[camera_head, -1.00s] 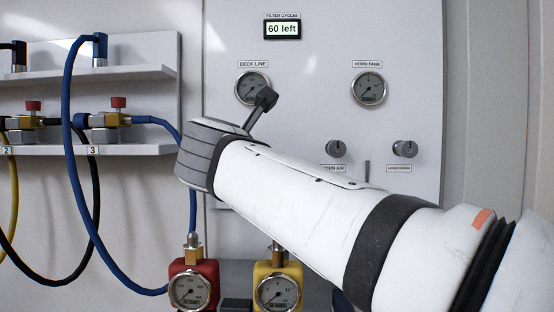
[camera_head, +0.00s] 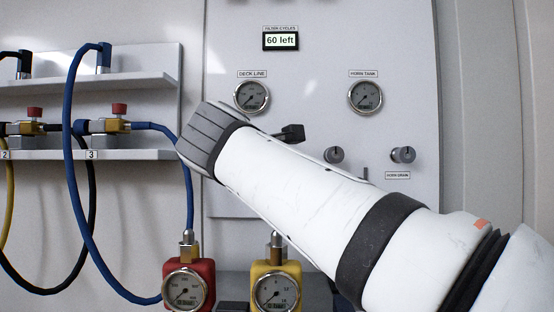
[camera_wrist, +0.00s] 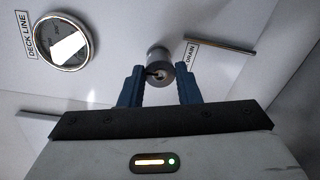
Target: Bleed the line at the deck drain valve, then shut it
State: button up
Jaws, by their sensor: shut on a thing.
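In the wrist view my gripper (camera_wrist: 160,71) has its two blue fingers on either side of a round grey valve knob (camera_wrist: 157,54), shut on it. A label ending in "DRAIN" (camera_wrist: 190,52) is beside the knob, partly hidden by a finger. The deck line gauge (camera_wrist: 63,41) is to the left, its dial partly washed out by glare. In the head view the deck line gauge (camera_head: 251,97) is above my arm; its reading is too small to be sure of. My arm hides the gripper and the held knob there.
A red gauge unit (camera_head: 188,284) and a yellow one (camera_head: 276,285) stand below. Blue hose (camera_head: 70,180) hangs left.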

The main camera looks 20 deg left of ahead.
dwell(0.6)
jog(key=o, duration=1)
jog(key=shift+c, duration=0.2)
jog(key=shift+s, duration=0.1)
jog(key=v, duration=0.7)
jog(key=shift+s+p, duration=0.3)
jog(key=shift+p, duration=0.05)
jog(key=shift+d, duration=0.1)
